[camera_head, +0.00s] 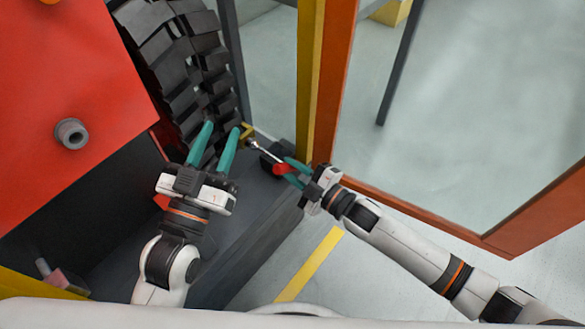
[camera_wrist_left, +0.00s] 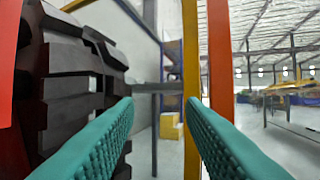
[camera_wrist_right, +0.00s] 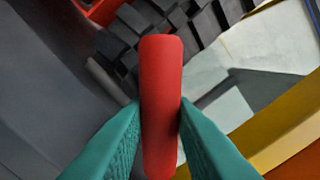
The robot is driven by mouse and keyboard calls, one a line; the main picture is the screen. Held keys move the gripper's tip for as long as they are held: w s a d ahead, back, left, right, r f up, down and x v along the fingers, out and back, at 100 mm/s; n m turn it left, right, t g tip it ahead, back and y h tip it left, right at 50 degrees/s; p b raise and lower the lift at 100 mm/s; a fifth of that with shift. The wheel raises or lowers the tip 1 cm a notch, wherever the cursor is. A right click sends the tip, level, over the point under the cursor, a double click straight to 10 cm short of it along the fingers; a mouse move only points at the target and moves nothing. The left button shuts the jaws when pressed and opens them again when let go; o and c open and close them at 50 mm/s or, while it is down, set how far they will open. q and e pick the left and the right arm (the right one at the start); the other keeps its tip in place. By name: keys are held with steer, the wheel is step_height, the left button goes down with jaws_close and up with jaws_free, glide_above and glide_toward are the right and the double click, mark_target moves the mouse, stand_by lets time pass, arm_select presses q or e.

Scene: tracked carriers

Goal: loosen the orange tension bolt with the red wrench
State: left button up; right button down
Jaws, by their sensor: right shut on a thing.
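My right gripper (camera_head: 287,167) is shut on the red handle of the wrench (camera_head: 280,169). The red handle (camera_wrist_right: 161,100) stands between both teal fingers in the right wrist view. The wrench's silver shaft points up and left toward the track. A small yellow-orange piece (camera_head: 247,130) is close to the shaft's far end; I cannot tell if it is the tension bolt or if the wrench touches it. My left gripper (camera_head: 226,127) is open in front of the track, left of the wrench. In the left wrist view its fingers (camera_wrist_left: 160,105) are wide apart with nothing held between.
The black track (camera_head: 180,60) runs down beside the red carrier body (camera_head: 70,70), with a grey round boss (camera_head: 71,133) on it. A yellow post (camera_head: 307,80) and an orange frame (camera_head: 338,75) stand to the right. A dark ledge (camera_head: 255,215) lies below. Open floor (camera_head: 460,110) lies beyond.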

arm_select(q)
steer(key=shift+f, duration=0.1)
arm_select(e)
steer(key=shift+n, duration=0.5)
arm_select(q)
steer(key=shift+f, duration=0.1)
steer(key=shift+w, duration=0.1)
arm_select(e)
steer(key=shift+r, duration=0.1)
arm_select(q)
steer(key=shift+w+a+f+g, duration=0.1)
steer(key=shift+f+g, duration=0.7)
arm_select(e)
steer(key=shift+m, duration=0.3)
arm_select(q)
steer(key=shift+p, duration=0.35)
arm_select(e)
steer(key=shift+s+d, duration=0.1)
